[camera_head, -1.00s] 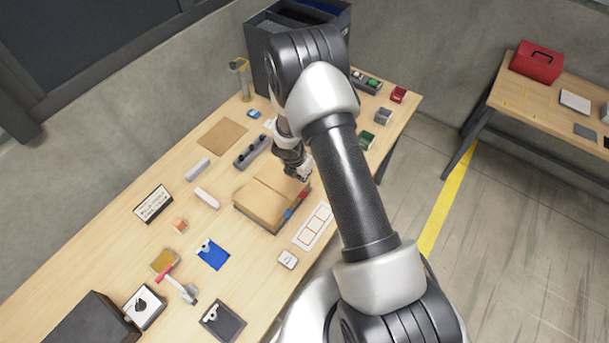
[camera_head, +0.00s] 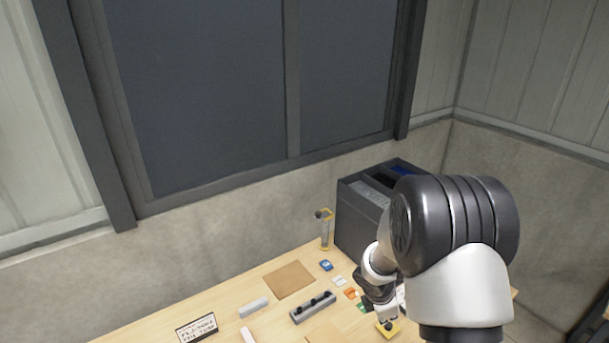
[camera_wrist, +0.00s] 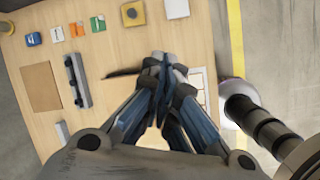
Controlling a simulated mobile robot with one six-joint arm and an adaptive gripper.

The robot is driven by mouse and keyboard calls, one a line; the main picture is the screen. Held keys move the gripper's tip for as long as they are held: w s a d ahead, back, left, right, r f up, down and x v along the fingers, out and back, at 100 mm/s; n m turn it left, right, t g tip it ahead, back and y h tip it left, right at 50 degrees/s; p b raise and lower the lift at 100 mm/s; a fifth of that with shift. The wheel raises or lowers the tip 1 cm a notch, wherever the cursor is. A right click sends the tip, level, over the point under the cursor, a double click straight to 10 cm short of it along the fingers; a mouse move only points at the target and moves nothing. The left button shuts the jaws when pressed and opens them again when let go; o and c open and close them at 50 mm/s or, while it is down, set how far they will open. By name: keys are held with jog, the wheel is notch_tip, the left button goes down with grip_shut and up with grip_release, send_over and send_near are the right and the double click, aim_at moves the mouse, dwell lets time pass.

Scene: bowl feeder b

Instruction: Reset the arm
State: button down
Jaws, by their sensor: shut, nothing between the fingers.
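My arm reaches over the wooden table in the head view, coming in from the lower right. Its wrist hangs above the table's right part, with the fingertips hard to make out there. In the wrist view my gripper (camera_wrist: 163,60) points at the table with its fingers together and nothing between them. The table (camera_wrist: 110,50) lies below the fingers; I cannot tell how far below.
A grey bin unit (camera_head: 364,220) stands at the back. A brass-topped post (camera_head: 324,230), a brown mat (camera_head: 289,279), a knobbed rail (camera_head: 313,307), a blue block (camera_head: 326,265) and a yellow block (camera_wrist: 133,13) are on the table. A wall with a dark window (camera_head: 200,90) rises behind.

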jog(key=s+r+m+b, duration=0.9)
jog(key=s+m+b, duration=0.1)
jog(key=s+a+f+m+t+y+b, duration=0.1)
jog(key=s+a+m+b, duration=0.3)
jog(key=s, duration=0.5)
jog(key=s+a+f+m+t+y+b, duration=0.1)
jog(key=s+a+m+b, duration=0.3)
jog(key=s, duration=0.5)
jog(key=shift+s+f+m+y+b, duration=0.25)
jog(key=shift+f+m+y+b, duration=0.5)
jog(key=shift+m+b, duration=0.35)
jog(key=shift+a, duration=0.1)
